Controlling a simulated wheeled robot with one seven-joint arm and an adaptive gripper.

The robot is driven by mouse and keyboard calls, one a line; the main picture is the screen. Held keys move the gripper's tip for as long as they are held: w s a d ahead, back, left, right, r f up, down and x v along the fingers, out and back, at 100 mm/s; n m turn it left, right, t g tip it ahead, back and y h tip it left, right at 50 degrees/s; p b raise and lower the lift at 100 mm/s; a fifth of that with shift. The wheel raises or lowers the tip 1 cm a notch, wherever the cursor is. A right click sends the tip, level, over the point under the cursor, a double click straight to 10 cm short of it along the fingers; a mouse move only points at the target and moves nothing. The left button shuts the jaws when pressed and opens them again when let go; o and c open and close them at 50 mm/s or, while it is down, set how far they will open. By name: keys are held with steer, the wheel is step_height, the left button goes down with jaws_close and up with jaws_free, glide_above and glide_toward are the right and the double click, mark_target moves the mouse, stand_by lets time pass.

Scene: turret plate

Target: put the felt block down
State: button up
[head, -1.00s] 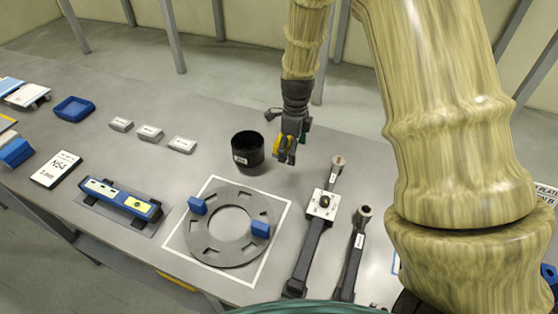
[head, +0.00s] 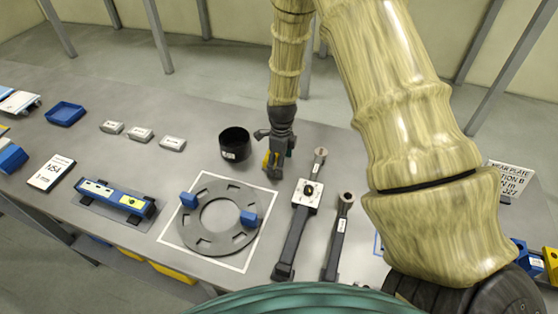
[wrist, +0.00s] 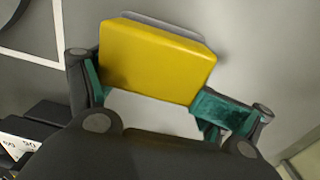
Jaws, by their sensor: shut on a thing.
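The felt block is the yellow block (wrist: 158,60) between the teal-padded fingers of my gripper (wrist: 150,92) in the wrist view. My gripper is shut on it. In the head view my gripper (head: 272,170) points down low over the grey table, right of the black cup, with a little yellow of the block showing at its left side. The block's underside is hidden, so I cannot tell whether it touches the table.
The black cup (head: 235,144) stands close left of my gripper. Two torque wrenches (head: 295,232) (head: 338,235) lie to the right and front. A grey ring plate (head: 190,225) with two blue blocks lies front left. Bare table lies behind the cup.

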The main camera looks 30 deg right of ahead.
steer(key=shift+s+r, duration=0.15)
steer(key=shift+s, duration=0.45)
steer(key=shift+w+f, duration=0.35)
steer(key=shift+w, duration=0.05)
steer(key=o, duration=0.8)
steer(key=shift+f, duration=0.1)
steer(key=o, duration=0.4)
steer(key=shift+a, duration=0.1)
steer(key=shift+s, duration=0.1)
steer(key=shift+r, duration=0.25)
